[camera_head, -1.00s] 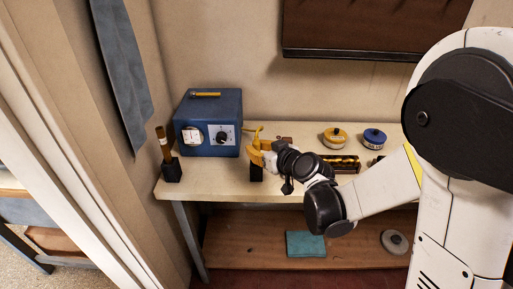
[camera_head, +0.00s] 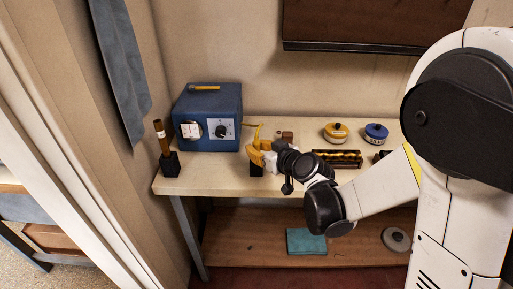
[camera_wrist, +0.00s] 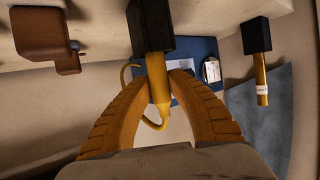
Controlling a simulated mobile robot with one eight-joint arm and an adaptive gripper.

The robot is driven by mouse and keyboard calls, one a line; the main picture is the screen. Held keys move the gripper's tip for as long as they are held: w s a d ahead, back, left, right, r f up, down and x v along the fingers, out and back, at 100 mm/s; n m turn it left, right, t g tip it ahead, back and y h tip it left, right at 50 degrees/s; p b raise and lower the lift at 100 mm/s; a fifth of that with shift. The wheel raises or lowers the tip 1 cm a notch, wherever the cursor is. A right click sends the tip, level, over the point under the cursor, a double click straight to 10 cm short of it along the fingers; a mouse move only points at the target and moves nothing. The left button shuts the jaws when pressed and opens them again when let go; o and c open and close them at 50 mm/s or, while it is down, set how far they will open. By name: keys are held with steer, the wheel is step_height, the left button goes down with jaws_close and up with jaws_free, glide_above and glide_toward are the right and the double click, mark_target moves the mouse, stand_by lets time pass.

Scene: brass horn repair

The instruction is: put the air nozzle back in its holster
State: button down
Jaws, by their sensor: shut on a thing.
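The yellow air nozzle (camera_wrist: 157,80) stands between the two orange-brown fingers of my gripper (camera_wrist: 160,92), which is shut on it. In the head view the nozzle (camera_head: 257,132) shows upright above my gripper (camera_head: 262,153). The black holster (camera_head: 256,169) is at the bench's front edge, directly below the fingers. In the wrist view, which is upside down, the nozzle's end meets the holster (camera_wrist: 149,22) and lines up with it. How deep it sits inside I cannot tell. A thin yellow hose (camera_wrist: 126,72) curves beside the nozzle.
A blue box with dials (camera_head: 206,118) stands behind left. Another black holder (camera_head: 171,166) with a brown-handled tool (camera_head: 162,138) is at the bench's left end. A brown block (camera_head: 287,137), a dark tray (camera_head: 337,153) and yellow (camera_head: 336,131) and blue (camera_head: 376,132) tins are right.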

steer(key=shift+f+b, duration=0.75)
steer(key=shift+f, duration=0.15)
steer(key=c, duration=1.2)
jaws_free()
steer(key=shift+c, duration=0.2)
steer(key=shift+r, duration=0.1)
steer(key=shift+s, duration=0.1)
steer(key=v, duration=1.2)
steer(key=s+d+m+g+h, duration=0.2)
steer(key=s+d+m+h, duration=0.1)
steer(key=s+d, duration=0.3)
steer(key=s+d+m+g+h, duration=0.2)
steer(key=s+d, duration=0.4)
steer(key=s, duration=0.5)
steer(key=shift+s+d+r+m+g+h, duration=0.15)
steer(key=shift+s+r+m+g+h, duration=0.15)
steer(key=shift+m+h, duration=0.6)
